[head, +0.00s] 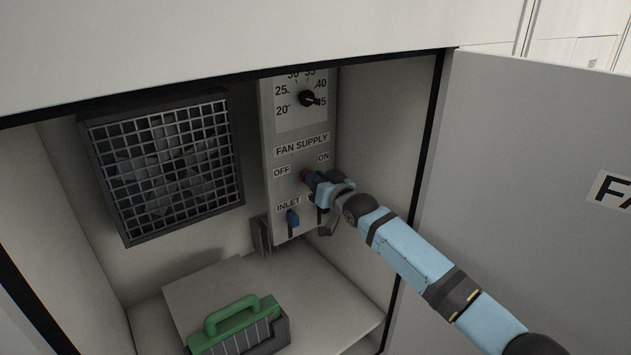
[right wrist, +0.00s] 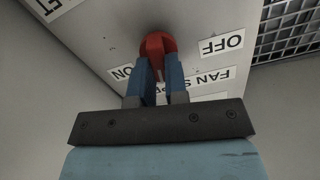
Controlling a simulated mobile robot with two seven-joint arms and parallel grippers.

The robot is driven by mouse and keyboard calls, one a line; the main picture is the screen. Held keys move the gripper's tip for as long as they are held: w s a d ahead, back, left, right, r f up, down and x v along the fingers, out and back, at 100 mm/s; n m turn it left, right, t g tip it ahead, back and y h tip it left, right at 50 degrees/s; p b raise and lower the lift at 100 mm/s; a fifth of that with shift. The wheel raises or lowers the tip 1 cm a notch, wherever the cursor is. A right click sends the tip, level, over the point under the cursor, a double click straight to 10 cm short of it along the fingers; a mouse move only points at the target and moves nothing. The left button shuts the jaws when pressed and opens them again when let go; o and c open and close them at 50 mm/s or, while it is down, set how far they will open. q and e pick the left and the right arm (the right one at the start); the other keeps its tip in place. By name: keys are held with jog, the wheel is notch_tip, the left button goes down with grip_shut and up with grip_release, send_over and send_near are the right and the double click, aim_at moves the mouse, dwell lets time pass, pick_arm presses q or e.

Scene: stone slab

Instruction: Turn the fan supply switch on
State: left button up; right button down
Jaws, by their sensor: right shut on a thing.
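The fan supply switch (head: 304,176) is a red rotary knob on the grey control panel (head: 284,156), between the OFF label (head: 282,170) and the ON label (head: 323,156). In the right wrist view the red knob (right wrist: 156,45) sits between the blue fingers of my right gripper (right wrist: 161,72), which is shut on it. In the head view my right gripper (head: 310,180) partly covers the knob, so I cannot tell which label it points to. My left gripper is not in view.
A black dial (head: 308,98) with numbers is above the switch, and a blue INLET lever (head: 293,219) is below. A fan behind a grille (head: 165,165) is at left. A green-handled block (head: 240,325) lies on the cabinet floor. The open door (head: 540,170) stands at right.

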jog(key=m, duration=0.3)
jog(key=m+b, duration=0.1)
jog(key=m, duration=0.1)
jog(key=shift+w+d+f+m, duration=0.1)
jog(key=shift+f+m, duration=0.1)
jog(key=shift+m, duration=0.2)
dwell(0.4)
jog(key=c, duration=1.1)
grip_release()
jog(key=shift+c, duration=0.2)
jog(key=b+v, duration=0.1)
jog(key=v, duration=1.3)
jog(key=shift+r, duration=0.1)
